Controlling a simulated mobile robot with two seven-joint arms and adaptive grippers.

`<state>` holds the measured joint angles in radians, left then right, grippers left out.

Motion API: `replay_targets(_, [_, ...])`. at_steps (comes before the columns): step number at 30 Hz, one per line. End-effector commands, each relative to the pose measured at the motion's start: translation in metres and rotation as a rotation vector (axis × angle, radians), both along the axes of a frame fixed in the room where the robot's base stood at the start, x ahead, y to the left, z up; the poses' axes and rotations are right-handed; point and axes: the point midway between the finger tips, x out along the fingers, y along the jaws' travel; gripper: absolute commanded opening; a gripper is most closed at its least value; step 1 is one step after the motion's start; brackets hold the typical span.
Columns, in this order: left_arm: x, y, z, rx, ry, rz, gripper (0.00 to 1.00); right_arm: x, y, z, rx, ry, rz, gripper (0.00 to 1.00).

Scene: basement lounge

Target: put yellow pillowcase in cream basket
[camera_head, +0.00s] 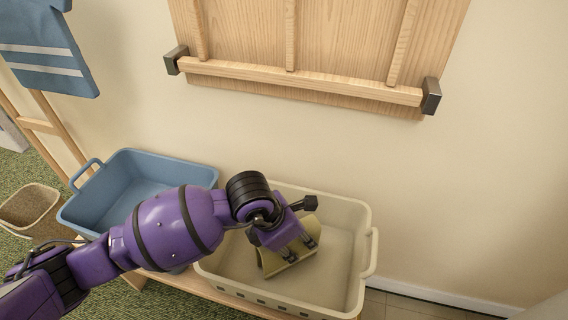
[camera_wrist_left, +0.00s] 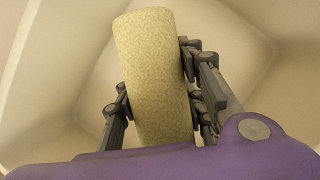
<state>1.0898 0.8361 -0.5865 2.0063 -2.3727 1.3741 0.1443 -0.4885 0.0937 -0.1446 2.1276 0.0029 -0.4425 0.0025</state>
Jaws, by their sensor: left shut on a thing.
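The cream basket (camera_head: 345,262) stands on a low wooden bench against the wall, to the right of a blue basket. My left gripper (camera_head: 298,250) reaches down into the cream basket and is shut on the yellow pillowcase (camera_head: 281,262), a folded yellowish-olive cloth. In the left wrist view the pillowcase (camera_wrist_left: 150,75) stands as a rolled shape between the two fingers (camera_wrist_left: 158,105), with the pale basket walls around it. Whether the cloth touches the basket floor cannot be told. My right gripper is not in view.
The blue basket (camera_head: 128,172) is beside my left arm. A small brown basket (camera_head: 30,207) stands at the far left. A blue striped towel (camera_head: 45,50) hangs on a wooden rack (camera_head: 50,128). A wooden wall panel with a bar (camera_head: 300,82) is above the cream basket.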

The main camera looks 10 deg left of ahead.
Motion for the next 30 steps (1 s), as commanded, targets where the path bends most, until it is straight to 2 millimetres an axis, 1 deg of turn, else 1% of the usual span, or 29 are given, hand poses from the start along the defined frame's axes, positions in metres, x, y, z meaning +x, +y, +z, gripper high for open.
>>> replay_targets(1, [0.002,-0.001,0.004,-0.001,-0.006,-0.002,0.09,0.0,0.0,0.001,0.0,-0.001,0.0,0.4])
replay_targets(5, [0.002,-0.001,0.002,-0.001,-0.005,-0.001,0.09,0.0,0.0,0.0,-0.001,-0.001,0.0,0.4])
replay_targets(6, [0.002,-0.001,0.001,-0.001,-0.005,-0.001,0.39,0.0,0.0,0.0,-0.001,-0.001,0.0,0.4])
replay_targets(10, [0.003,-0.001,0.002,-0.001,-0.005,-0.001,0.56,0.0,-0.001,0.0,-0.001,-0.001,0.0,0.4])
replay_targets(19, [0.002,-0.001,0.002,-0.001,-0.005,-0.001,0.56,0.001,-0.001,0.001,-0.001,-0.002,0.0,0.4])
replay_targets(22, [0.001,0.001,0.009,0.0,-0.006,0.0,0.56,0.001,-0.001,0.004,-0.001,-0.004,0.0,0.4])
replay_targets(26, [-0.004,0.008,0.029,0.001,-0.008,0.0,0.56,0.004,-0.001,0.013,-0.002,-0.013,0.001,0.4])
replay_targets(30, [-0.012,0.017,0.058,0.001,-0.007,0.0,0.56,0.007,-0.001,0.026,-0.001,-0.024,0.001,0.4])
